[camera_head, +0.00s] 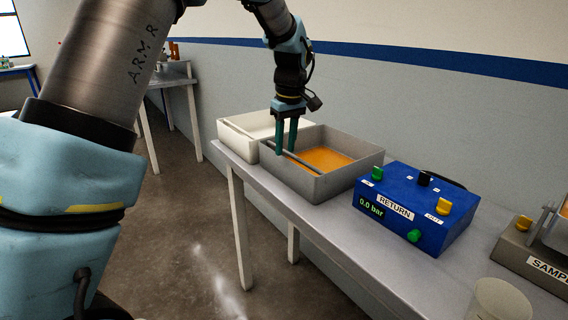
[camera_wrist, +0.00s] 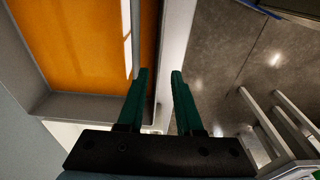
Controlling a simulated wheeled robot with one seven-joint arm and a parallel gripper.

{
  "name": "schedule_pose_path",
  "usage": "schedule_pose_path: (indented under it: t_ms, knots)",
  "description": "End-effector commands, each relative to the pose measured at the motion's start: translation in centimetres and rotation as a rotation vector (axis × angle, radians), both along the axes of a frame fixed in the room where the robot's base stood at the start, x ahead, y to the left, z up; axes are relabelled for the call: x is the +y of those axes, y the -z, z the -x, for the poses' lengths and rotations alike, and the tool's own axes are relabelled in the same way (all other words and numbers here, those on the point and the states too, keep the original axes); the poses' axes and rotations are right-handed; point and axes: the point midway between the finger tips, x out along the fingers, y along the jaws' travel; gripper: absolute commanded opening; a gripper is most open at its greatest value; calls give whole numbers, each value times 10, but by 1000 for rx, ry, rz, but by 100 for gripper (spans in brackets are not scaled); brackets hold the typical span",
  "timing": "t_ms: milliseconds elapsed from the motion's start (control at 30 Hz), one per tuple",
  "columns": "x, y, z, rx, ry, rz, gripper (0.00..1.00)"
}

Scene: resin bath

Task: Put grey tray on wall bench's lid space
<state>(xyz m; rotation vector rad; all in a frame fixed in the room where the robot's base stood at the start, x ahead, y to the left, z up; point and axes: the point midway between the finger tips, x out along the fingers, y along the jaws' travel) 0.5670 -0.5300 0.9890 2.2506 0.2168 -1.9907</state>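The grey tray (camera_head: 291,184) holds orange liquid (camera_head: 326,159) and stands on the long grey bench (camera_head: 312,220) along the wall. In the wrist view its liquid (camera_wrist: 75,40) fills the upper left. My gripper (camera_head: 286,152) points down at the tray's left rim. In the wrist view the fingers (camera_wrist: 160,72) are apart, with the pale rim strip (camera_wrist: 173,30) running between them. The left fingertip is on the liquid side, the right one on the floor side. I cannot tell whether they touch the rim. No marked lid space is visible.
A white tray (camera_head: 237,138) stands close behind the grey one, at the bench's far end. A blue RETURN box (camera_head: 405,208) with knobs is to its right. A sample device (camera_head: 533,256) and a pale cup (camera_head: 500,300) are further right. Another table (camera_head: 170,80) is at the back left.

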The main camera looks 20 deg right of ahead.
Motion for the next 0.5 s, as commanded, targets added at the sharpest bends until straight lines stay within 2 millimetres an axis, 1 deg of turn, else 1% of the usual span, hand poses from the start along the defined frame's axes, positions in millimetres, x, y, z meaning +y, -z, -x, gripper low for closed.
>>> schedule_pose_path:
  t_ms: [33,100,200,333,500]
  knots:
    - [-1,-10,1,-3,0,4,35]
    - [-1,-21,2,-3,0,4,35]
    - [-1,-34,4,-1,0,2,35]
    - [-1,-42,5,0,0,1,35]
    - [0,-44,5,1,0,-1,35]
